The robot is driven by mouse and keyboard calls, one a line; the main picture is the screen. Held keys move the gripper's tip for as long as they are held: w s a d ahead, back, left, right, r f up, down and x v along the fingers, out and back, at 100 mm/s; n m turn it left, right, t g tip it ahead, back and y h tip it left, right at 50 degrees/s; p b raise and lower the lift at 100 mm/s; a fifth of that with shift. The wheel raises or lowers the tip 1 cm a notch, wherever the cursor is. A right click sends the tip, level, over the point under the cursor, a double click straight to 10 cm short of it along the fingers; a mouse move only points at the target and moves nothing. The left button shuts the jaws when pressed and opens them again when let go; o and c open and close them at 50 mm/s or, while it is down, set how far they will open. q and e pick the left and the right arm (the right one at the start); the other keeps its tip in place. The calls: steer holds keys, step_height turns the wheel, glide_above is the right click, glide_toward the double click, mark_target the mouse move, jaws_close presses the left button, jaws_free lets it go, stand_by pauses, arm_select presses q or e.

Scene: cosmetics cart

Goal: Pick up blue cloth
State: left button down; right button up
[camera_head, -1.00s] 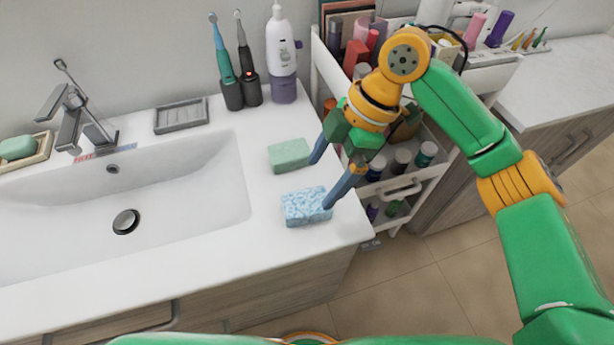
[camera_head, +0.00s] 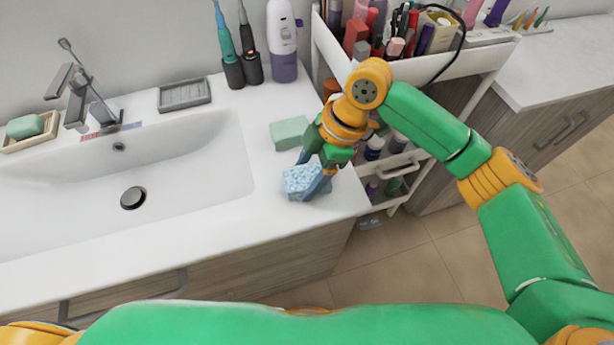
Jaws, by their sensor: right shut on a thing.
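The blue cloth (camera_head: 296,182) is a folded, blue-and-white patterned block on the white counter, near its right front corner. My right gripper (camera_head: 311,178) reaches down over the right part of the cloth. One finger is in front of it and the other is at its back edge, and the jaws are shut on it. The gripper hides part of the cloth's right side. I cannot tell whether the cloth is lifted off the counter. My left gripper is not in view.
A green block (camera_head: 289,133) lies just behind the cloth. The sink basin (camera_head: 190,180) is to the left. Two electric toothbrushes (camera_head: 240,65) and a white bottle (camera_head: 281,45) stand at the back. A white cart (camera_head: 440,65) full of cosmetics stands right of the counter.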

mark_target(300, 176)
steer(key=shift+w+r+b, duration=0.1)
steer(key=shift+r+b, duration=0.5)
steer(key=shift+r, duration=0.95)
steer(key=s+r, duration=0.1)
steer(key=s+a+r, duration=0.1)
steer(key=r, duration=0.1)
steer(key=s+a+r, duration=0.1)
steer(key=shift+s+a+r, duration=0.1)
steer(key=shift+s+r, duration=0.05)
steer(key=shift+r, duration=0.15)
steer(key=s+a+r+b, duration=0.1)
steer(key=s+a+r, duration=0.4)
steer(key=s, duration=0.3)
steer(key=shift+s+a+r, duration=0.15)
steer(key=shift+s+a, duration=0.1)
steer(key=shift+a, duration=0.05)
